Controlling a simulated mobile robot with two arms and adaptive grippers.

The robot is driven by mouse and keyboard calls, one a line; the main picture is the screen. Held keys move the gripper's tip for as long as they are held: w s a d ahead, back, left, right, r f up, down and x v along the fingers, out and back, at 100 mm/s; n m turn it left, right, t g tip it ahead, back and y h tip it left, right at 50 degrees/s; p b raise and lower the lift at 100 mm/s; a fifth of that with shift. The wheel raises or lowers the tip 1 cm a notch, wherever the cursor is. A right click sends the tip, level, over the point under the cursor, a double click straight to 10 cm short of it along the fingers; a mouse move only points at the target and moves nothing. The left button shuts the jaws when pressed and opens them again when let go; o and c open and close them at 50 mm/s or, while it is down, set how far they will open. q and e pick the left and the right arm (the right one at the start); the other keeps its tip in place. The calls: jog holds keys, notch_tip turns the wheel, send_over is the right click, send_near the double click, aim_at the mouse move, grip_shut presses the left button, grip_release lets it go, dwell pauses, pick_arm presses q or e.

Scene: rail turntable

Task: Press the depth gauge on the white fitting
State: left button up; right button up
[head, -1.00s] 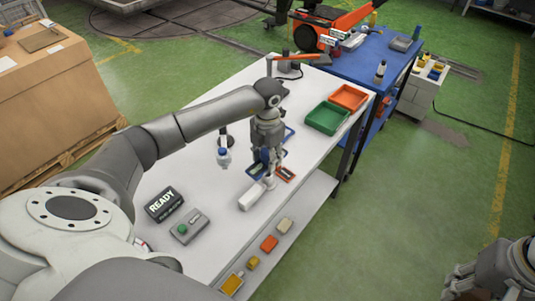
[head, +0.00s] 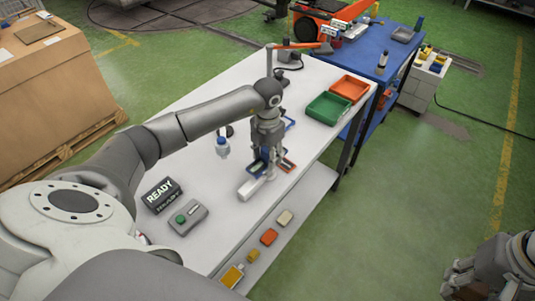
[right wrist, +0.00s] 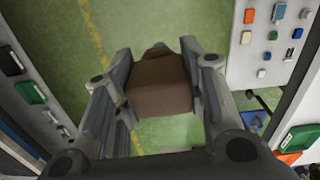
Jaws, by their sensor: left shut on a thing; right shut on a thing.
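The white fitting (head: 250,190) is a pale elongated block lying on the white bench. My left gripper (head: 267,166) points down over the bench, at the fitting's far end. It is shut on a small, partly hidden dark blue piece, which I take to be the depth gauge. Whether the gauge touches the fitting cannot be told. My right gripper (head: 462,284) is at the lower right, away from the bench. In the right wrist view the right gripper (right wrist: 160,95) is shut on a brown block (right wrist: 161,84).
Framed blue and red trays lie around the left gripper. A READY sign (head: 160,195), a grey button box (head: 187,217) and a small bottle (head: 222,147) stand to its left. Green (head: 328,108) and orange (head: 350,88) bins sit at the far right. A lower shelf holds several small blocks.

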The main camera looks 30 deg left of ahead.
aim_at(477, 284)
pick_arm(q)
jog(key=shift+s+f+b, duration=0.1)
jog(key=shift+f+b, duration=0.45)
jog(key=shift+b, duration=0.05)
pick_arm(e)
jog(key=shift+f, duration=0.55)
dwell(1.1)
